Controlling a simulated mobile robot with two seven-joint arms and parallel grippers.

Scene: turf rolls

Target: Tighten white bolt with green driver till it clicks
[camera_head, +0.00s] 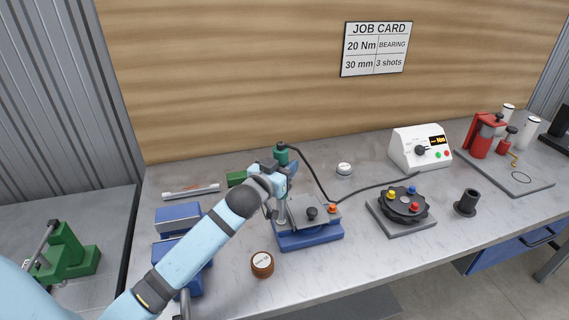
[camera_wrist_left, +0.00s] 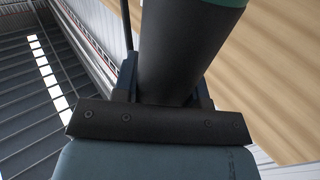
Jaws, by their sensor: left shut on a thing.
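My left gripper (camera_head: 284,169) is shut on the green driver (camera_head: 281,155), which stands roughly upright over the left side of a blue fixture (camera_head: 312,240). In the left wrist view the driver's dark body (camera_wrist_left: 180,55) fills the space between the fingers, with a green band at the top. The fixture carries a grey plate with a black knob (camera_head: 312,212) and an orange-red bolt head (camera_head: 332,208) at its right. The driver's lower end is partly hidden by my gripper and wrist. I cannot make out the white bolt or whether the driver touches it. My right gripper is not in view.
The driver's black cable (camera_head: 318,181) runs to a white controller (camera_head: 420,148). A black rotary selector (camera_head: 404,205) with coloured knobs stands right of the fixture. A brown round pot (camera_head: 262,264) stands in front. Blue blocks (camera_head: 178,217) lie left, partly behind my arm.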

